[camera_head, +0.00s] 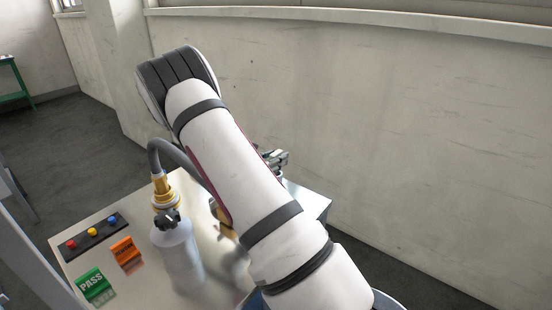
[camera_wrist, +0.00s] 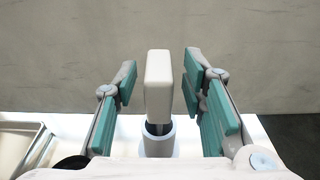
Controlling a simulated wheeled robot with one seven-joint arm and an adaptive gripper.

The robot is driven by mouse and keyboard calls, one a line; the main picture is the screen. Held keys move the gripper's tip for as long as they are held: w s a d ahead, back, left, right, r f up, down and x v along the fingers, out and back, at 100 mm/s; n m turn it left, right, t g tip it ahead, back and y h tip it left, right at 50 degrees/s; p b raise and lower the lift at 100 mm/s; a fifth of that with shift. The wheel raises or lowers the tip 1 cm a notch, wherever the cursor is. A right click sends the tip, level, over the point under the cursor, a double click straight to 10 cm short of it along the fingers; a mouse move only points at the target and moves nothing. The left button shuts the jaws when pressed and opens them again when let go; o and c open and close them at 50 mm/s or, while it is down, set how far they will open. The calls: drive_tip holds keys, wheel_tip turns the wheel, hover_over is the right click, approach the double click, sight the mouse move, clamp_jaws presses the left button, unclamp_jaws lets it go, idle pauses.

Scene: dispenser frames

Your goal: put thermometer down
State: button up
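A cream, block-shaped thermometer (camera_wrist: 159,85) stands upright in a grey-white cylindrical holder (camera_wrist: 158,144) in the wrist view. My gripper (camera_wrist: 159,83) has teal pads and is open, with one finger on each side of the thermometer. A gap shows between the thermometer and the pads on both sides, narrower on the right. In the head view my arm hides the thermometer, and only a bit of my gripper (camera_head: 275,158) shows past the arm's right edge.
A light table (camera_head: 130,205) carries a grey-white bottle (camera_head: 180,256), a brass fitting with a hose (camera_head: 163,190), a button panel (camera_head: 92,232), an orange sign (camera_head: 125,252) and a green PASS sign (camera_head: 93,285). A tray (camera_wrist: 18,143) lies left in the wrist view. A wall (camera_head: 400,120) stands behind.

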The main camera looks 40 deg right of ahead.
drive_tip(key=s+a+r+m+t+y, duration=0.1)
drive_tip(key=s+a+r+m+y, duration=0.4)
drive_tip(key=s+a, duration=0.4)
drive_tip(key=s+a+r+m+t+y, duration=0.1)
drive_tip(key=s+a+r+m+y, duration=0.4)
drive_tip(key=a, duration=0.9)
drive_tip(key=s+a+r+m+y, duration=0.6)
drive_tip(key=s+a+r+m, duration=0.3)
drive_tip(key=s+a, duration=0.3)
drive_tip(key=shift+s+r+m+t, duration=0.3)
drive_tip(key=shift+s+r+t, duration=0.15)
drive_tip(key=shift+s, duration=0.7)
drive_tip(key=shift+o, duration=0.4)
